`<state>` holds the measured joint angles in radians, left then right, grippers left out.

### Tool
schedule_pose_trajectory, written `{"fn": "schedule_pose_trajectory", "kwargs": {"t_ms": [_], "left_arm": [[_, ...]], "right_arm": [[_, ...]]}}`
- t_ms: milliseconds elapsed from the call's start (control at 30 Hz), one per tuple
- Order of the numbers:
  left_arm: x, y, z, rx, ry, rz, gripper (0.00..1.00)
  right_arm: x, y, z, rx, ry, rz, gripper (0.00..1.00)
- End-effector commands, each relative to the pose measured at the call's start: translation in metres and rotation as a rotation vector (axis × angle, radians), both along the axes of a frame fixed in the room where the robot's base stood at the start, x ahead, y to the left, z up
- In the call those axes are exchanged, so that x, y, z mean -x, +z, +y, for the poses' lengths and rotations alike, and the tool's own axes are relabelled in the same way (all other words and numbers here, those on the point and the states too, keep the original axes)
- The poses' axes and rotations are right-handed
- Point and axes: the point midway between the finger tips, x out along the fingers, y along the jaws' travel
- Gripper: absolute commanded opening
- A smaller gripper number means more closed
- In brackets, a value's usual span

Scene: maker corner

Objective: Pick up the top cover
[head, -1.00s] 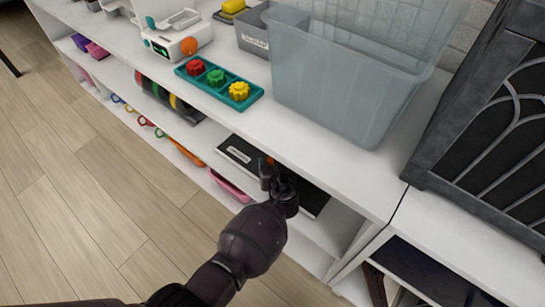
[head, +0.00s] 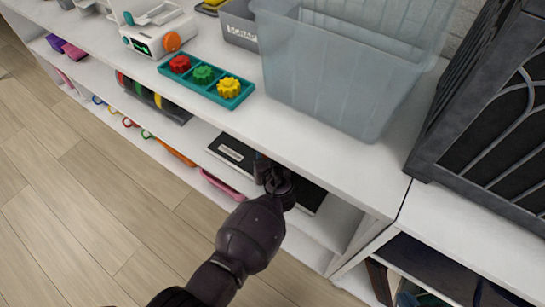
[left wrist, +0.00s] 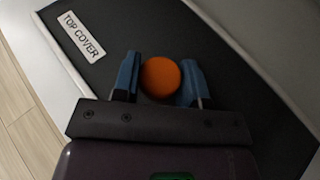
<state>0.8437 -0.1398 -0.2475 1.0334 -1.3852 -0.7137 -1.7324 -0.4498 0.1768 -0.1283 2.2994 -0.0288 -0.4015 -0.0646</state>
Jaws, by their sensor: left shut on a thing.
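The top cover is a flat black panel (head: 228,146) lying on the lower shelf. It carries a white "TOP COVER" label, readable in the left wrist view (left wrist: 82,36). An orange round knob (left wrist: 160,77) stands on the panel. My left gripper (left wrist: 161,82) has its two blue fingers on either side of the knob and is shut on it. In the head view this gripper (head: 270,170) is at the panel, partly under the upper shelf, and hides the knob. Only one arm shows. I see no second gripper.
The white upper shelf (head: 325,160) overhangs the panel. On it are a clear bin (head: 330,90), a teal tray (head: 243,98) with coloured gears and a white device (head: 160,42). A pink thing (head: 222,185) lies left of my gripper. A dark arched case (head: 490,120) stands at right.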

Motion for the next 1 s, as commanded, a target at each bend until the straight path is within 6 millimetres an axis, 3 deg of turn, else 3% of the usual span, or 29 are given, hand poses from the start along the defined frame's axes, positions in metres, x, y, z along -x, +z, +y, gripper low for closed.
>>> {"fn": "schedule_pose_trajectory", "kwargs": {"t_ms": [367,700,800,1000], "left_arm": [[-0.001,0.006,0.0,-0.001,0.001,-0.004,0.0],[-0.004,0.048,0.0,0.0,-0.001,-0.013,0.0],[-0.011,0.035,-0.005,0.0,-0.002,-0.002,0.0],[-0.032,0.032,-0.013,-0.001,-0.003,0.001,0.0]], "right_arm": [[-0.002,0.004,0.0,-0.004,-0.005,-0.007,0.0],[-0.003,0.017,-0.003,-0.035,-0.041,-0.014,0.0],[0.01,-0.002,-0.005,-0.03,-0.045,0.034,0.0],[0.015,-0.005,-0.004,-0.02,-0.038,0.043,0.0]]}}
